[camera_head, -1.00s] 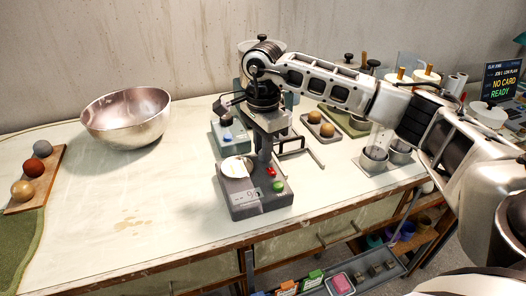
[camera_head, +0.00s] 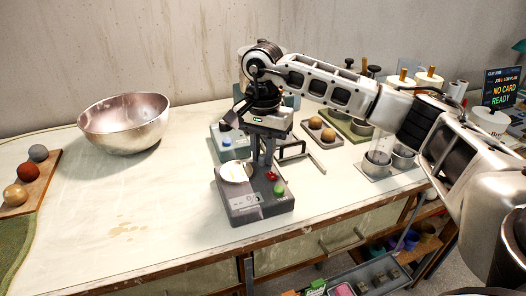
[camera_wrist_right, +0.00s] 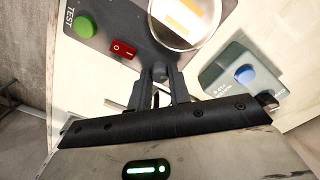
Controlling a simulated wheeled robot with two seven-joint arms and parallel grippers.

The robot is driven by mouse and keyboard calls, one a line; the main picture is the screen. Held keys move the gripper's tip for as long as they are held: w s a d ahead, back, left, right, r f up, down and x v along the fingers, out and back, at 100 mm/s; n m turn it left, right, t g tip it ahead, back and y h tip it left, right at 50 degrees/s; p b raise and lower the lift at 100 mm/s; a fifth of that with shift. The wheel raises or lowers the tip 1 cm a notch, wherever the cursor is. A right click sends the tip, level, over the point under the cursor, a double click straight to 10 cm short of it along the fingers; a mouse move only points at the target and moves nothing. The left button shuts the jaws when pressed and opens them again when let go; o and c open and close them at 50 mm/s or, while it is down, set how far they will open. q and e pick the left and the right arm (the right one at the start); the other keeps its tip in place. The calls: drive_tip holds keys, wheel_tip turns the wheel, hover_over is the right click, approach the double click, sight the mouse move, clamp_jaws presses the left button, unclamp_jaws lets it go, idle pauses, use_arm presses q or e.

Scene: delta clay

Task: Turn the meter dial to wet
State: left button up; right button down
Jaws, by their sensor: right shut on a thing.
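The meter is a dark grey box (camera_head: 262,207) on the table in the head view. It has a round pale pan (camera_head: 236,172), a red switch (camera_head: 271,176), a green button (camera_head: 279,189) and a small readout too blurred to read. My right gripper (camera_head: 266,160) reaches down over its back part. In the right wrist view the gripper (camera_wrist_right: 160,78) is shut on a small grey knob, the dial (camera_wrist_right: 160,71), beside the red switch (camera_wrist_right: 123,49) and the pan. The fingers partly cover the dial, and its markings are hidden. My left gripper is out of view.
A grey box with a blue button (camera_head: 228,142) stands close behind the meter; it also shows in the wrist view (camera_wrist_right: 243,82). A metal bowl (camera_head: 125,122) is at the left, and a tray of balls (camera_head: 318,133) is behind right.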

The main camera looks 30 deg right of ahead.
sight(263, 156)
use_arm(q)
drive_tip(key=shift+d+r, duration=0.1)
use_arm(e)
drive_tip(key=shift+r, duration=0.1)
drive_tip(key=c, duration=1.3)
unclamp_jaws()
use_arm(q)
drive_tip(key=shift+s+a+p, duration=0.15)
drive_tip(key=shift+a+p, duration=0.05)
drive_tip(key=shift+p, duration=0.45)
use_arm(e)
wheel_tip(263, 156, up, 16)
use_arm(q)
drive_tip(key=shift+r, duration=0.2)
